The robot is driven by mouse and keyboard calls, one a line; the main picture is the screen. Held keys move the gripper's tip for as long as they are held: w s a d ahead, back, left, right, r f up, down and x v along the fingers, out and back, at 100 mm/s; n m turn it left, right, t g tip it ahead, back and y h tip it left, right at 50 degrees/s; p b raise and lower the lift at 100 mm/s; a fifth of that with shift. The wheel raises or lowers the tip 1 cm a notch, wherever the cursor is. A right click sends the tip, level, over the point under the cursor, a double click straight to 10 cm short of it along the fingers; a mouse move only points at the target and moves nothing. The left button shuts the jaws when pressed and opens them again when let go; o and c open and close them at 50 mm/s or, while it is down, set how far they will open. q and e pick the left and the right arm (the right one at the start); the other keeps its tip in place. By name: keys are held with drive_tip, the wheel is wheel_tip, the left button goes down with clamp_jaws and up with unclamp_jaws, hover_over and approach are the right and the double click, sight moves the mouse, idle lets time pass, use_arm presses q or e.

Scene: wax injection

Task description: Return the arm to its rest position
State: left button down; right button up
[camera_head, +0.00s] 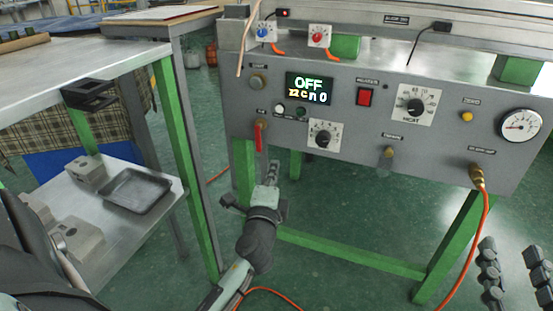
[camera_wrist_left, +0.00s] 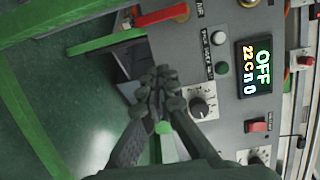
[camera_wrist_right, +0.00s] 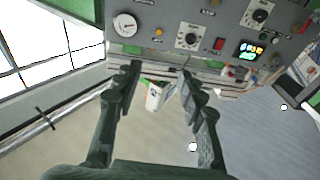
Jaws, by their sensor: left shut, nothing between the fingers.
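My left gripper (camera_head: 273,170) is shut and empty, just in front of the lower left part of the grey control panel (camera_head: 440,128), near the red valve lever (camera_head: 258,138). In the left wrist view its fingertips (camera_wrist_left: 157,82) are together, beside a black dial (camera_wrist_left: 200,103); contact with the panel cannot be told. My right gripper (camera_head: 517,262) shows at the lower right of the head view, in front of and below the panel. In the right wrist view its fingers (camera_wrist_right: 158,72) are apart with nothing held between them. The display (camera_head: 309,90) reads OFF.
A steel workbench (camera_head: 70,75) with a lower shelf (camera_head: 150,205) stands at left; a dark tray (camera_head: 137,190) and grey blocks lie on the shelf. A pressure gauge (camera_head: 520,125) and orange hose (camera_head: 470,235) are at right. Green frame legs (camera_head: 440,250) stand below the panel.

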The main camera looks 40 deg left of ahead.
use_arm(q)
drive_tip(key=v, duration=0.3)
drive_tip(key=shift+s, duration=0.15)
use_arm(e)
drive_tip(key=shift+s+a+r+t, duration=0.15)
drive_tip(key=shift+r+t, duration=0.05)
drive_tip(key=shift+r, duration=0.25)
drive_tip(key=shift+s+a+r+t, duration=0.15)
drive_tip(key=shift+r+t, duration=0.05)
drive_tip(key=shift+r, duration=0.25)
